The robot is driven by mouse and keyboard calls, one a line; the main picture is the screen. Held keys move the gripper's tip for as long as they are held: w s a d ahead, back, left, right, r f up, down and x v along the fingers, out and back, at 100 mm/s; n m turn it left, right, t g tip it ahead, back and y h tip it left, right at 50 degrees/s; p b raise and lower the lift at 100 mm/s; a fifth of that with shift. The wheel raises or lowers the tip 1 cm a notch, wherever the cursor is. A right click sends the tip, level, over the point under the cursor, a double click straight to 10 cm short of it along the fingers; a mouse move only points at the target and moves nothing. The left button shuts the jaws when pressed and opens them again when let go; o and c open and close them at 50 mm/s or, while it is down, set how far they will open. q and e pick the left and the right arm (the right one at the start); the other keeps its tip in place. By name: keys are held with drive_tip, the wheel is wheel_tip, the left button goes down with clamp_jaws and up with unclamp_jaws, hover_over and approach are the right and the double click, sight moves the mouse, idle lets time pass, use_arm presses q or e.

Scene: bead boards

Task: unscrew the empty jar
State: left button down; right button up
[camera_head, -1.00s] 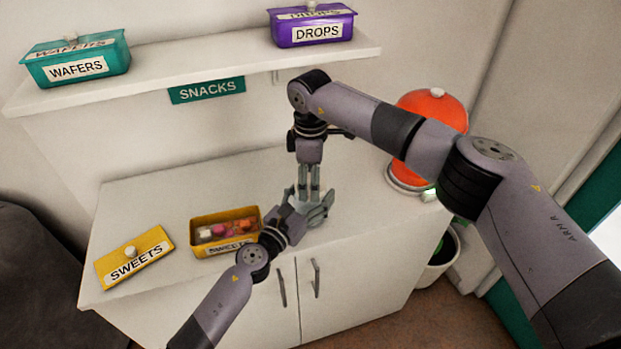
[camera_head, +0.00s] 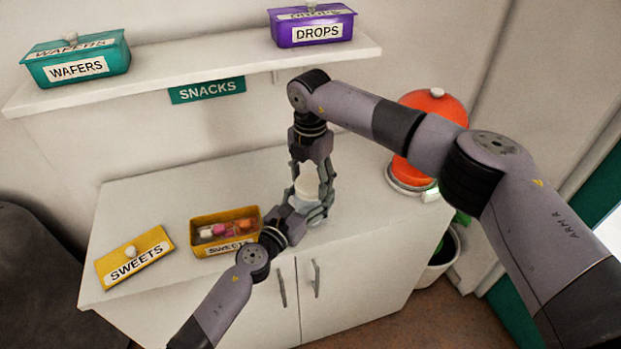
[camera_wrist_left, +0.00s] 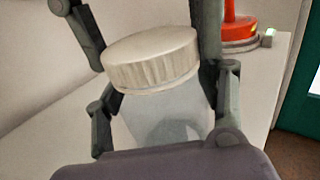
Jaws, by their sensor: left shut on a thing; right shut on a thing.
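The jar (camera_wrist_left: 165,115) is clear, pale glass and looks empty, with a ribbed cream lid (camera_wrist_left: 150,60) on top. In the head view the lid (camera_head: 306,184) shows above the counter's right part, with the jar mostly hidden below it. My left gripper (camera_head: 312,213) comes from the lower left and is shut around the jar's body. My right gripper (camera_head: 308,182) points down from above, shut on the lid with a finger on either side. The lid sits on the jar's mouth; I cannot tell how loose it is.
An open yellow sweets box (camera_head: 208,248) and its loose lid (camera_head: 134,257) lie on the counter (camera_head: 150,205). A red dome (camera_head: 432,110) stands at the right. A shelf (camera_head: 180,68) above carries a teal wafers box (camera_head: 80,68) and a purple drops box (camera_head: 312,30).

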drive_tip(key=n, duration=0.4)
drive_tip(key=shift+n, duration=0.3)
drive_tip(key=n, duration=2.1)
drive_tip(key=shift+n, duration=0.4)
drive_tip(key=n, duration=0.6)
drive_tip(key=shift+r+n, duration=0.1)
drive_tip(key=shift+n, duration=0.2)
drive_tip(key=n, duration=0.8)
drive_tip(key=shift+n, duration=0.4)
